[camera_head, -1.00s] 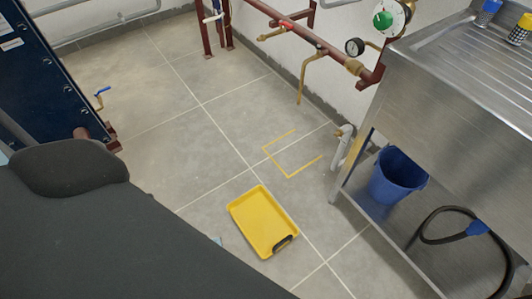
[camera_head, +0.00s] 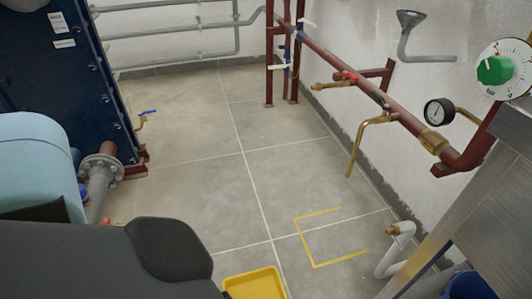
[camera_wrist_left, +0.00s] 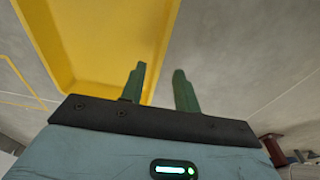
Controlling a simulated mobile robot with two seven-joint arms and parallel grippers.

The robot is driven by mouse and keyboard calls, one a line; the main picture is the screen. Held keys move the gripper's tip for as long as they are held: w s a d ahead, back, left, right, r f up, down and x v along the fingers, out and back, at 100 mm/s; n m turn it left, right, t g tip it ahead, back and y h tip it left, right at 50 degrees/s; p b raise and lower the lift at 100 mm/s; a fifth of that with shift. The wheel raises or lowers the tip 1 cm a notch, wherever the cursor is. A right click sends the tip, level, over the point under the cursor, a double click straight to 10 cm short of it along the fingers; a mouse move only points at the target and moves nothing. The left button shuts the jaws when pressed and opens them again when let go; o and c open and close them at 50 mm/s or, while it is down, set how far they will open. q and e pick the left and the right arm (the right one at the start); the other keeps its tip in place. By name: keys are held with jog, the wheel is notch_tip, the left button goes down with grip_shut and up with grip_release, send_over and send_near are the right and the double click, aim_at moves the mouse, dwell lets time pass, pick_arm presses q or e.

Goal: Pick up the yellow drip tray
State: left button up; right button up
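The yellow drip tray (camera_head: 255,286) lies on the grey floor at the bottom edge of the head view, where only its far end shows. In the left wrist view the tray (camera_wrist_left: 100,45) fills the upper left, and one rim runs down towards the fingers. My left gripper (camera_wrist_left: 160,67) has two green fingers standing apart with nothing visibly held. The tray's rim passes between the fingers in the picture; I cannot tell how far beyond them it is. The tray's black handle is out of view. My left gripper is not visible in the head view, and my right gripper shows nowhere.
A yellow floor marking (camera_head: 315,266) lies right of the tray. Red pipework (camera_head: 350,72) runs along the wall. The middle floor is clear.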

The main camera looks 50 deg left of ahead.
pick_arm(q)
jog(key=shift+a+f+b, duration=0.15)
jog(key=shift+f+b, duration=0.65)
jog(key=shift+f, duration=0.45)
jog(key=shift+w, duration=0.1)
jog(key=shift+f, duration=0.15)
notch_tip(320, 180, down, 5)
jog(key=b, duration=0.4)
grip_shut()
